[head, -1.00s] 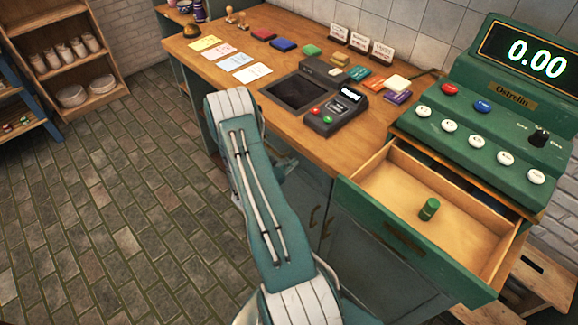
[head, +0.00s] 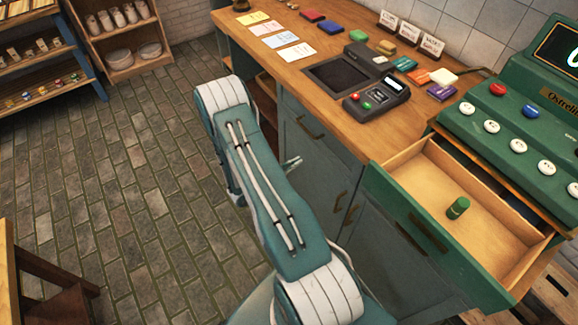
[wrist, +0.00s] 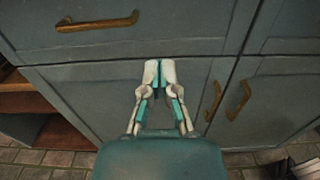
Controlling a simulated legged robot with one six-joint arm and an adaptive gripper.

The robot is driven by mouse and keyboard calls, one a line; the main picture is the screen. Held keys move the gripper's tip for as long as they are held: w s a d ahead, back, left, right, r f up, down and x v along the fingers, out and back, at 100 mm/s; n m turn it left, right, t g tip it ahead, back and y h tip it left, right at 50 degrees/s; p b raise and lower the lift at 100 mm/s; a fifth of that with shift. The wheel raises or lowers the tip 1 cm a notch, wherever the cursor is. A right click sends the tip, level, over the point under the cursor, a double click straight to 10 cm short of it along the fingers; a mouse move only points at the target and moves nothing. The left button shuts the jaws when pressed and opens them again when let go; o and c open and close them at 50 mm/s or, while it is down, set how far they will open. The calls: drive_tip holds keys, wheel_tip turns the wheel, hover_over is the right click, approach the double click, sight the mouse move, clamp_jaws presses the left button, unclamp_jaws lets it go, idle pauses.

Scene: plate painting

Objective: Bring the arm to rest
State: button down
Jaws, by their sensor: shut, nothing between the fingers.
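My arm, teal with white joints, is folded in front of the counter in the head view. My gripper (wrist: 159,72) shows in the wrist view with its fingertips together, shut and empty. It points toward the grey cabinet front (wrist: 85,85), below a drawer with a brass handle (wrist: 97,21). In the head view only a small light tip of the gripper (head: 291,161) shows beside the arm; the arm hides the rest. I cannot tell how far the fingertips are from the cabinet.
The green cash register (head: 530,120) has its drawer (head: 430,240) pulled open at right, with a green cylinder (head: 458,207) inside. A card terminal (head: 377,98) and cards lie on the wooden counter (head: 330,50). Shelves (head: 120,65) stand at back left, a wooden table (head: 45,270) at front left. Brick floor between is clear.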

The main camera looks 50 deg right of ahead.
drive_tip(key=shift+v, duration=0.9)
drive_tip(key=shift+w+f, duration=0.1)
drive_tip(key=s+a+r+m+g+y, duration=0.1)
drive_tip(key=a+r+m+y, duration=0.35)
drive_tip(key=r, duration=0.45)
drive_tip(key=s+a+r+m+g+y, duration=0.1)
drive_tip(key=a+r+m+y, duration=0.3)
drive_tip(key=r, duration=0.5)
drive_tip(key=s+a+r+m+t+y, duration=0.3)
drive_tip(key=a+r+t, duration=0.3)
drive_tip(key=a+r, duration=0.2)
drive_tip(key=s+a+r+m+t+y, duration=0.3)
drive_tip(key=a+r+t+y, duration=0.3)
drive_tip(key=a, duration=0.6)
wheel_tip(320, 180, up, 3)
drive_tip(key=shift+s+a+f+m, duration=0.2)
drive_tip(key=shift+s+a+m, duration=0.15)
drive_tip(key=shift+s, duration=0.35)
drive_tip(key=shift+d, duration=0.2)
